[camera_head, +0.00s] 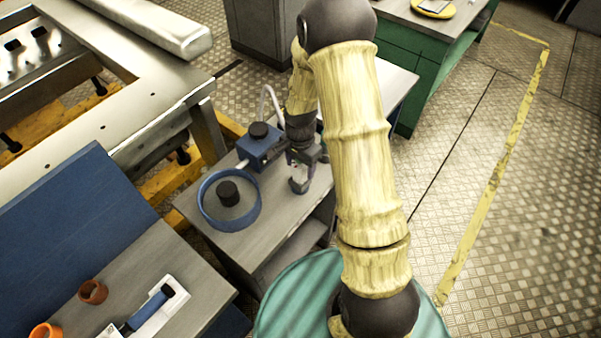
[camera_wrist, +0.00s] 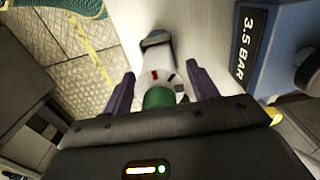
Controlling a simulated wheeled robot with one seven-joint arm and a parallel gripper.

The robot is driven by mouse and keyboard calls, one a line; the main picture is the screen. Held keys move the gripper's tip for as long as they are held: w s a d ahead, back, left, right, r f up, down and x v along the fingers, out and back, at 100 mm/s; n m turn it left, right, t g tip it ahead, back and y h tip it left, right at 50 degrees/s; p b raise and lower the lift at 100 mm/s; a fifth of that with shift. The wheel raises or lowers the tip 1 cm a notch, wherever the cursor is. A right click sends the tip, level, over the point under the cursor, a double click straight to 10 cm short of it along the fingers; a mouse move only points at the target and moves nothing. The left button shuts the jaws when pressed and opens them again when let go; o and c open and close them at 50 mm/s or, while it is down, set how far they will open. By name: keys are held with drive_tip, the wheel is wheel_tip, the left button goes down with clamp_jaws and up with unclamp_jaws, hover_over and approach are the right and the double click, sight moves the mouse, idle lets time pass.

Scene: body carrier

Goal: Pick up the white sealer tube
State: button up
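The white sealer tube (camera_wrist: 157,62) stands on the grey bench top, with a green part (camera_wrist: 158,97) at the end nearest my wrist and a dark far end. In the head view the tube (camera_head: 299,183) shows small, just below my gripper (camera_head: 302,163). In the wrist view my gripper (camera_wrist: 160,76) is open, with its two purple fingers on either side of the tube. Gaps show between the tube and both fingers. The lower edge of the green part is hidden by the gripper body.
A blue unit (camera_head: 260,150), marked 3.5 BAR in the wrist view (camera_wrist: 262,50), stands close beside the tube. A blue round pan (camera_head: 205,207) with a dark knob is to its left. The bench's right edge is near the tube; patterned floor lies beyond.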

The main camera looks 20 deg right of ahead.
clamp_jaws()
drive_tip(key=shift+r, duration=0.1)
wheel_tip(320, 180, up, 10)
drive_tip(key=shift+f+b, duration=0.1)
drive_tip(key=shift+b, duration=0.85)
